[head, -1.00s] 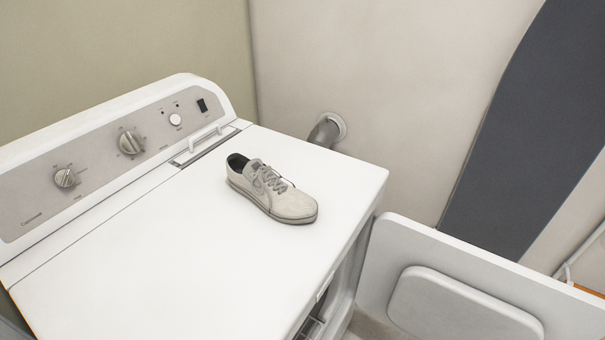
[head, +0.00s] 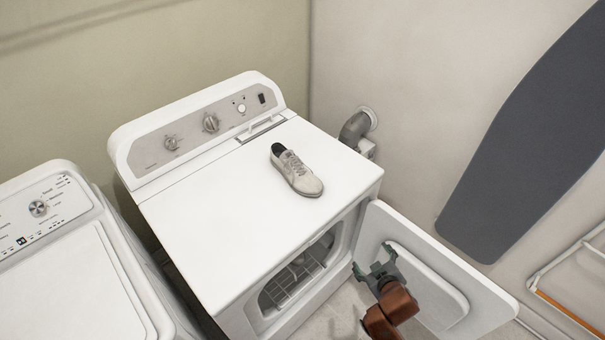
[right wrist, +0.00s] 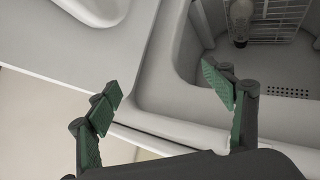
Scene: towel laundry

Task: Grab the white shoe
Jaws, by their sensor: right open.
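The white shoe (head: 297,170), off-white with grey laces and a dark opening, lies upright on top of the dryer (head: 215,215), towards its back right. My right gripper (head: 374,268) is open and empty, in front of the dryer by its open door and lower than the dryer top. It is well apart from the shoe. In the right wrist view my right gripper (right wrist: 170,95) shows its green finger pads spread wide with nothing between them. The shoe does not show in that view. My left gripper is not in view.
The dryer's door (head: 440,285) stands open to the right, and the drum opening (head: 300,270) with a wire rack shows. A second white machine (head: 70,275) stands at the left. A dark ironing board (head: 530,130) leans on the right wall. The dryer top around the shoe is clear.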

